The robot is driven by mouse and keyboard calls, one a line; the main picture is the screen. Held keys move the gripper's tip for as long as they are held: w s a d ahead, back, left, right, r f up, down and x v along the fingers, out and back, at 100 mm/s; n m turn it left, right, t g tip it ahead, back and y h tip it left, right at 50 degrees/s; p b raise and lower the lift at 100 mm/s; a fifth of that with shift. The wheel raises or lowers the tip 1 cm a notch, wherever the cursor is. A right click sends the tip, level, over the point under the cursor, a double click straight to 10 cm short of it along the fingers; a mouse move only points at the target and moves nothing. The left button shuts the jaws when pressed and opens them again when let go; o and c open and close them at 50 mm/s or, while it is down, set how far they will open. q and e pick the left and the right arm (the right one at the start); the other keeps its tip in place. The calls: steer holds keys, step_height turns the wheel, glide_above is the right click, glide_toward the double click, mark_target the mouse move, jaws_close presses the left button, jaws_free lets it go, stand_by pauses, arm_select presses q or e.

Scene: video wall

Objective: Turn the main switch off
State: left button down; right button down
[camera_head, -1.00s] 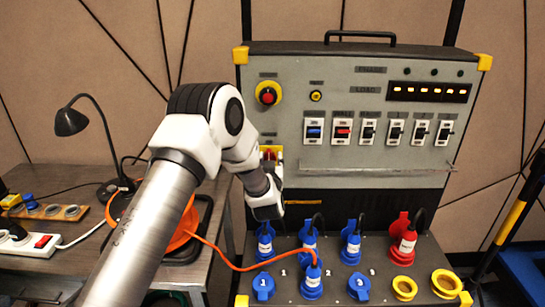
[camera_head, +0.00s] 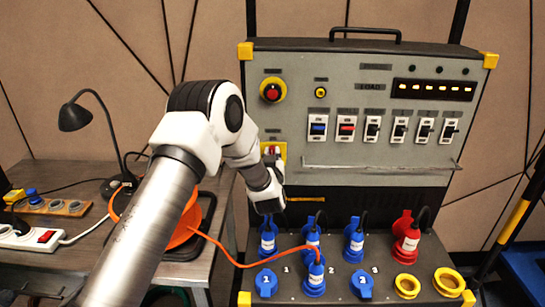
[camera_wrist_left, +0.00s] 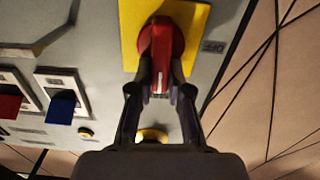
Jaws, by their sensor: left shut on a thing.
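The main switch is a red rotary handle (camera_wrist_left: 162,55) on a yellow plate (camera_wrist_left: 200,28), low on the left side of the grey panel. In the wrist view the handle stands about upright, with a small label to its right on the panel. In the head view only part of the yellow plate (camera_head: 281,147) shows behind my arm. My left gripper (camera_wrist_left: 160,90) is shut on the red handle, one finger on each side; it also shows in the head view (camera_head: 271,160). My right gripper is in neither view.
A red emergency button (camera_head: 272,92) sits above the switch. Several breaker switches (camera_head: 372,128) and lit orange indicators (camera_head: 433,90) are to the right. Blue plugs (camera_head: 354,240) and a red plug (camera_head: 406,238) stand below. An orange cable (camera_head: 235,259) runs from the side table (camera_head: 90,272).

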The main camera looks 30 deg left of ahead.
arm_select(q)
steer(key=shift+s+a+f+n+b, duration=0.2)
steer(key=shift+a+f+n+b, duration=0.15)
steer(key=shift+n+b, duration=2.75)
steer(key=shift+s+a+f+n+b, duration=0.15)
steer(key=shift+a+f+n+b, duration=0.2)
steer(key=shift+n+b, duration=2.75)
steer(key=shift+s+a+f+n+b, duration=0.2)
steer(key=shift+f+n+b, duration=0.25)
steer(key=shift+n+b, duration=2.65)
steer(key=shift+m+b, duration=0.5)
steer(key=shift+b, duration=0.1)
steer(key=c, duration=1.1)
jaws_free()
steer(key=shift+d, duration=0.1)
steer(key=v, duration=1.2)
